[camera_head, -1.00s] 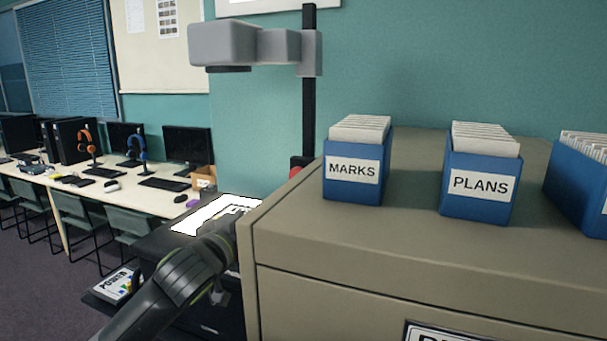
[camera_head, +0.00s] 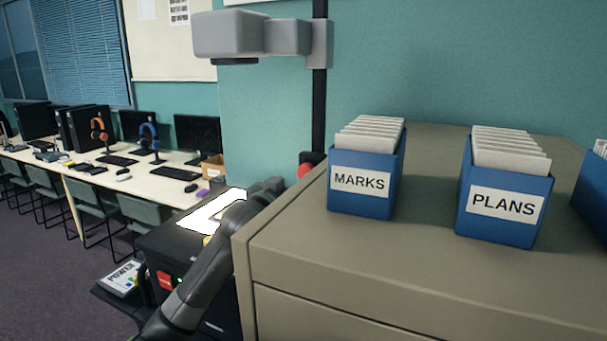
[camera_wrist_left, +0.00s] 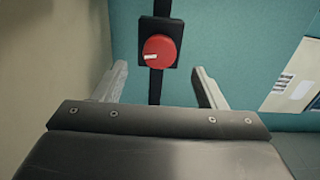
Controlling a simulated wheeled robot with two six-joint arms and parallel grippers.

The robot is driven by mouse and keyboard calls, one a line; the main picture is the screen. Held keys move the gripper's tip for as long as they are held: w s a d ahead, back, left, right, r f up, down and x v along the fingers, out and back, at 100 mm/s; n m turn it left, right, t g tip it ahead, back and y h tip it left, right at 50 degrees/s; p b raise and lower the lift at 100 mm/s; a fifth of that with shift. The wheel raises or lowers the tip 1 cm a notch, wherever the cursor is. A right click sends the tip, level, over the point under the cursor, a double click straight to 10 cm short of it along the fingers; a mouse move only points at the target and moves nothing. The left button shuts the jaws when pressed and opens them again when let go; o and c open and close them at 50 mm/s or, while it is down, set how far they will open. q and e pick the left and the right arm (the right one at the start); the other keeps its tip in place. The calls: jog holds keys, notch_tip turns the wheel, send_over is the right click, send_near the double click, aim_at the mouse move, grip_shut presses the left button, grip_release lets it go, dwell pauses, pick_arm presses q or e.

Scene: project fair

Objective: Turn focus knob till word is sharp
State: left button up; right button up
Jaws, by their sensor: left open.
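The red focus knob (camera_head: 305,170) is on the black post (camera_head: 319,110) of an overhead projector, just behind the cabinet edge. In the left wrist view the round red knob (camera_wrist_left: 160,51) sits on a black mount and carries a small white mark. My left gripper (camera_head: 276,184) is open, close to the knob's lower left in the head view. In its wrist view the two fingers (camera_wrist_left: 162,76) are apart with the knob ahead between them, not visibly touched. The projector's grey head (camera_head: 232,35) is above and its lit stage (camera_head: 208,214) below. No projected word is readable. My right gripper is not in view.
A beige cabinet (camera_head: 400,270) fills the right side, close beside my left arm. Blue boxes labelled MARKS (camera_head: 361,184) and PLANS (camera_head: 503,206) stand on it. A long table (camera_head: 90,178) with computers and headphones is at the left.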

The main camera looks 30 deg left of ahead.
pick_arm(q)
jog(key=w+p, duration=0.1)
jog(key=w, duration=0.5)
jog(key=shift+w+a, duration=0.2)
jog(key=shift+w, duration=0.15)
